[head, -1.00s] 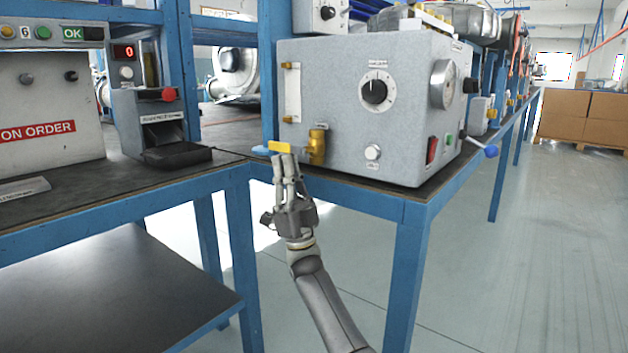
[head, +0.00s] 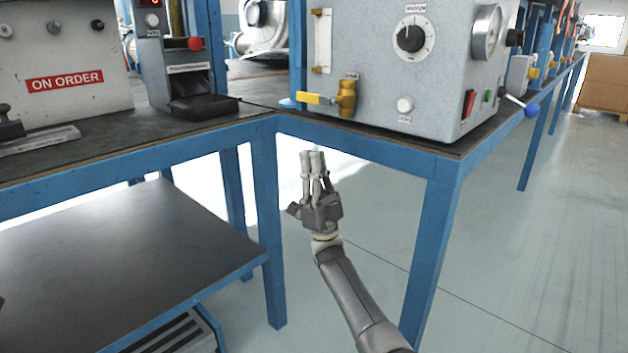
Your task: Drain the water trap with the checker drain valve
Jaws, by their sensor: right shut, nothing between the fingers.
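The checker (head: 380,75) is a grey box on the blue-framed bench in the head view. Its drain valve (head: 346,97) is a brass body low on the front left corner. The valve's yellow lever (head: 315,99) points left, roughly level. A clear sight tube (head: 322,40) with brass fittings stands above the valve. I cannot tell which part is the water trap. My right gripper (head: 313,155) is shut and empty, below and in front of the valve, apart from it. My left gripper is not in view.
The bench's front edge (head: 370,147) lies between my right gripper and the checker. A panel marked ON ORDER (head: 65,80) and a dark tray unit (head: 200,105) stand on the left bench. A lower shelf (head: 130,240) sits below. Open floor lies right.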

